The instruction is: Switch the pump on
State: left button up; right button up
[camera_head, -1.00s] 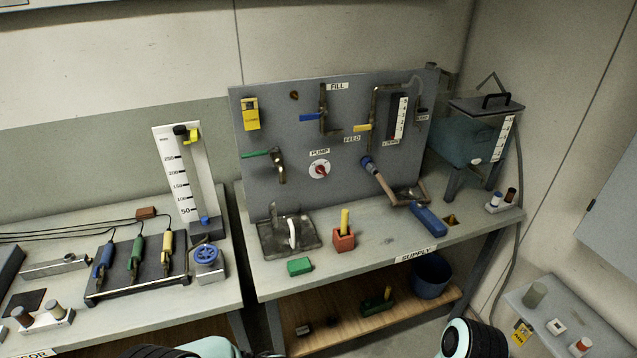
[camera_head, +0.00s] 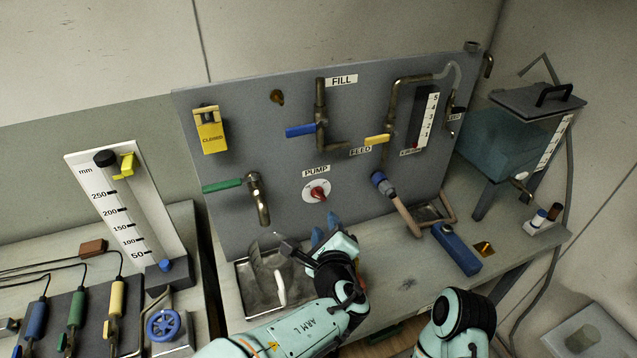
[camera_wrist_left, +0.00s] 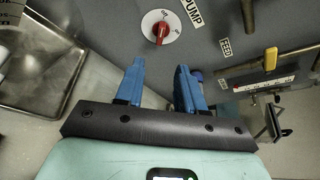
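The pump switch is a red knob (camera_head: 318,193) on a round white dial, below the PUMP label (camera_head: 316,170) on the grey panel. It also shows in the left wrist view (camera_wrist_left: 161,30), beyond the fingertips. The small dial markings are hard to read. My left gripper (camera_head: 325,228) is in front of the panel, a little below the knob, with its blue fingers pointing up toward it. In the left wrist view the fingers (camera_wrist_left: 159,72) are spread apart with nothing between them, and the knob is apart from them. My right gripper is out of view; only part of that arm shows at the lower right.
A green-handled tap (camera_head: 258,197) is left of the dial, above a metal tray (camera_head: 253,290). Blue (camera_head: 300,131) and yellow (camera_head: 377,139) valve levers are above. A hose with a blue collar (camera_head: 384,182) is close on the right. A blue block (camera_head: 455,248) lies on the bench.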

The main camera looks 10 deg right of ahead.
aim_at(320, 198)
pick_arm(q)
jog(key=p+x, duration=0.3)
jog(key=x, duration=0.8)
jog(key=shift+w, duration=0.2)
jog(key=shift+w+d+f, duration=0.1)
jog(key=shift+w+f, duration=0.15)
jog(key=shift+w, duration=0.35)
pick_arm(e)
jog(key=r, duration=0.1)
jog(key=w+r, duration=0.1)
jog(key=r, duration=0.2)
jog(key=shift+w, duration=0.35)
pick_arm(q)
grip_shut()
